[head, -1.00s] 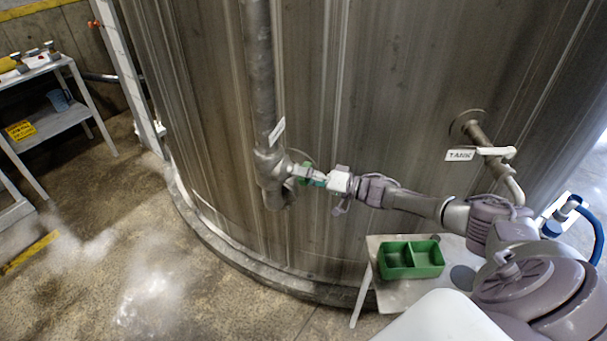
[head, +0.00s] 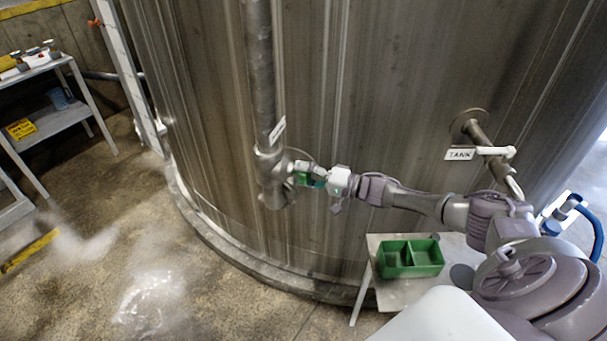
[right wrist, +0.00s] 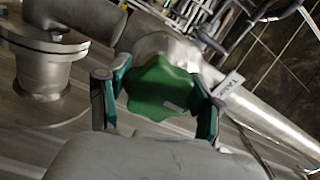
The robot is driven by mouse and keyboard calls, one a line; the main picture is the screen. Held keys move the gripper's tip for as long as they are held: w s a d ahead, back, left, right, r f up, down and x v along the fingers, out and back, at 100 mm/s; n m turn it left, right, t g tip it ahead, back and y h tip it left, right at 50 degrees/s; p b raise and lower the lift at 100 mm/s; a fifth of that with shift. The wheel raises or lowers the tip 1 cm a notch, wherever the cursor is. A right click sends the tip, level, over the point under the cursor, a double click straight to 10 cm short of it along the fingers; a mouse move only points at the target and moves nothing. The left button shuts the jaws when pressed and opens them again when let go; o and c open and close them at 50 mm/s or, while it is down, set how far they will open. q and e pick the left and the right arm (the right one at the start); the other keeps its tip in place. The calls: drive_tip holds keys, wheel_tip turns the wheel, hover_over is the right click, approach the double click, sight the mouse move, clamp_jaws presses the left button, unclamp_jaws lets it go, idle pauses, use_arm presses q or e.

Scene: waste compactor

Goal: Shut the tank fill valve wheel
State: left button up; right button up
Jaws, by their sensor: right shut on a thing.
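The green valve wheel (right wrist: 160,90) has a lobed rim and sits on the grey valve body of the vertical pipe (head: 262,80). In the right wrist view it lies between the two fingers of my right gripper (right wrist: 157,100), which is shut on it. In the head view the right gripper (head: 316,176) reaches in from the right to the valve, and the wheel shows only as a small green patch, mostly hidden by the fingers. A small tag hangs near the valve. My left gripper is not in view.
The large steel tank (head: 380,100) stands behind the valve. A second pipe with a white lever handle and a TANK sign (head: 460,154) is at right. A side table holds a green two-part bin (head: 410,272) below my arm. A shelf cart (head: 60,100) stands far left.

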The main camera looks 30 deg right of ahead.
drive_tip(key=shift+a+f, duration=0.1)
drive_tip(key=o, duration=1.1)
drive_tip(key=shift+o, duration=0.2)
drive_tip(key=v, duration=1.2)
